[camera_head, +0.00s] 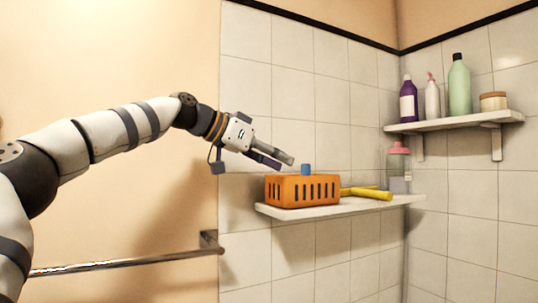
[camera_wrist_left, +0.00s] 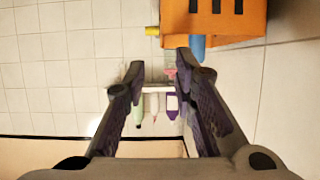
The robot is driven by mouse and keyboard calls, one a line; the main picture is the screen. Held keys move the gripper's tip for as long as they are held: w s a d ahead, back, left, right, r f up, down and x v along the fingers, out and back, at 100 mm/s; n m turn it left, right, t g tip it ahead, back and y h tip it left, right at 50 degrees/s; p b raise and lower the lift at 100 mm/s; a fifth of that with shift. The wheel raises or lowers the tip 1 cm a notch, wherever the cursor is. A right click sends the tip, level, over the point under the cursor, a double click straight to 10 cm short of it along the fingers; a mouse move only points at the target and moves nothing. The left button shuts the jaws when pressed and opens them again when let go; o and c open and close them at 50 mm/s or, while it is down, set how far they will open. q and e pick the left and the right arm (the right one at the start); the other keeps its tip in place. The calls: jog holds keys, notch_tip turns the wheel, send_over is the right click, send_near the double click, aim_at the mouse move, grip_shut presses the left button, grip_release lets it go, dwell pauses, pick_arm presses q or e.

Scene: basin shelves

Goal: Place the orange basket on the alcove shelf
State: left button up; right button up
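The orange slotted basket (camera_head: 302,190) sits upright on the lower white shelf (camera_head: 345,208) on the left tiled wall. A blue item (camera_head: 306,169) pokes up from it. In the left wrist view the basket (camera_wrist_left: 215,20) is at the upper right, outside the fingers, with the blue item (camera_wrist_left: 198,45) beside it. My left gripper (camera_head: 284,161) is open and empty, just above and left of the basket, apart from it as far as I can tell. Its spread fingers (camera_wrist_left: 158,65) show in the wrist view. My right gripper is out of view.
A yellow item (camera_head: 366,193) and a clear pink-topped bottle (camera_head: 398,165) are right of the basket. The upper right shelf (camera_head: 455,123) holds a purple bottle (camera_head: 408,100), white bottle (camera_head: 432,100), green bottle (camera_head: 460,85) and jar (camera_head: 493,101). A metal rail (camera_head: 125,262) runs lower left.

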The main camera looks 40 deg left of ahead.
pick_arm(q)
jog(key=w+d+f+g, duration=0.25)
jog(key=d+f, duration=0.65)
jog(key=f, duration=0.5)
jog(key=w+d+f+g, duration=0.2)
jog(key=d+f+g, duration=0.1)
jog(key=d+f, duration=0.8)
jog(key=s+d+f+n+g, duration=0.15)
jog(key=s+f, duration=0.25)
jog(key=f, duration=0.7)
jog(key=s+d+f+m+g, duration=0.1)
jog(key=s+d+f, duration=0.25)
jog(key=f, duration=0.75)
jog(key=s+f+n+g+y, duration=0.1)
jog(key=s+f+n+g, duration=0.2)
jog(key=s+f, duration=1.2)
jog(key=s+a+f+g+y, duration=0.1)
jog(key=s+a, duration=0.1)
jog(key=s, duration=0.6)
jog(key=s+a+f+n+g+y, duration=0.1)
jog(key=s+a, duration=0.2)
jog(key=s, duration=0.5)
jog(key=s+a+f+g+y, duration=0.1)
jog(key=s+a+f+y, duration=0.1)
jog(key=s, duration=0.6)
jog(key=shift+s+a, duration=0.35)
jog(key=shift+s, duration=0.05)
